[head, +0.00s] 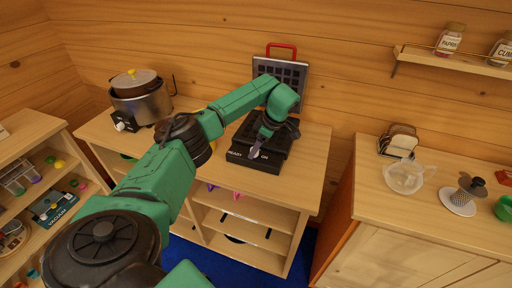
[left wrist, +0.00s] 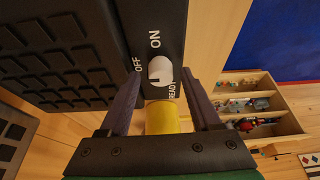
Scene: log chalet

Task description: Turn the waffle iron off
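The waffle iron (head: 241,155) stands on the wooden counter with its lid (head: 280,72) raised upright, showing a dark grid plate and a red handle. In the left wrist view its black front panel (left wrist: 155,20) carries the words OFF, ON and READY. A white knob (left wrist: 160,70) sits by these words; I cannot tell its exact setting. My left gripper (left wrist: 159,82) is open, its two dark fingers on either side of the knob with gaps. In the head view the left gripper (head: 258,146) is at the iron's front. A yellow cylinder (left wrist: 160,117) shows between the fingers. The right gripper is out of view.
A metal pot cooker (head: 140,100) stands at the counter's left. Open shelves lie below the counter. A spice shelf (head: 460,62) hangs above.

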